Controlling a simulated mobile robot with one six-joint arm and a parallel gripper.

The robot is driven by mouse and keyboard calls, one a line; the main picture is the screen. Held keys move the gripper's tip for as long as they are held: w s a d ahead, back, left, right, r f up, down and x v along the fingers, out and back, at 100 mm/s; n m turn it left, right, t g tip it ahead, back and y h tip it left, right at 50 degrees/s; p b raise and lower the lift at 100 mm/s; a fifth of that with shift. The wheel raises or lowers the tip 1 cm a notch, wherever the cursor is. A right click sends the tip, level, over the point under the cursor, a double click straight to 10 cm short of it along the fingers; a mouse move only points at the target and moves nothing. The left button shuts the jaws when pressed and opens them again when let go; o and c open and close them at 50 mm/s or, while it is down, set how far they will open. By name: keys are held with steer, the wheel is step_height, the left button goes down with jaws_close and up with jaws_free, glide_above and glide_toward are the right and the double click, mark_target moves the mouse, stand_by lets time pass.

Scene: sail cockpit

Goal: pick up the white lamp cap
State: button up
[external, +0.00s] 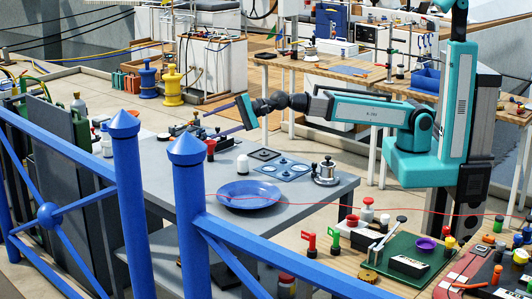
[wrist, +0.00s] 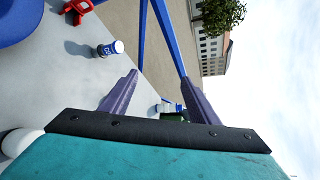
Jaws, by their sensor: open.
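A small white cap-like piece (external: 242,166) stands upright on the grey table (external: 325,195), behind the blue plate. I take it for the white lamp cap, but its details are too small to be sure. My gripper (external: 205,122) is open and empty, above the table's far left part, up and left of that piece. In the wrist view its two purple fingers (wrist: 160,93) are spread wide with nothing between them. A white cylinder with blue marking (wrist: 110,48) stands beyond the fingers there. A pale rounded object (wrist: 18,142) is cut by the gripper body at the left.
The blue plate (external: 250,193), a dark blue panel (external: 284,170), a silver pot-like piece (external: 326,173) and a red-topped piece (external: 210,148) stand on the table. A red object (wrist: 78,8) shows in the wrist view. Blue railing posts (external: 190,215) rise at the near side.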

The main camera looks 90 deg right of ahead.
steer(key=s+f+n+g+h+p, duration=0.3)
steer(key=s+f+n+p, duration=0.15)
steer(key=p, duration=0.35)
steer(key=n+g+h+p, duration=0.1)
steer(key=n+h+p, duration=0.35)
steer(key=p, duration=0.25)
glide_above(247, 158)
step_height(247, 158, down, 3)
steer(key=shift+d, duration=0.1)
steer(key=f+n, duration=0.1)
steer(key=f, duration=0.1)
steer(key=s+f+n+t, duration=0.1)
steer(key=f+n, duration=0.1)
steer(key=f+n+h+b, duration=0.1)
steer(key=f, duration=0.1)
steer(key=shift+s+n, duration=0.2)
steer(key=shift+n, duration=0.2)
steer(key=shift+s+a+f+n+t, duration=0.15)
steer(key=shift+a+f+n+t, duration=0.3)
steer(key=shift+f+n, duration=0.3)
steer(key=shift+w+d+f+b, duration=0.15)
steer(key=shift+w+b, duration=0.05)
steer(key=shift+b, duration=0.55)
steer(key=shift+w+d+f+b, duration=0.1)
steer(key=shift+w+b, duration=0.1)
steer(key=shift+b, duration=0.4)
steer(key=shift+w, duration=0.1)
steer(key=shift+w+d+f+b, duration=0.15)
steer(key=shift+w+b, duration=0.1)
steer(key=shift+b, duration=0.8)
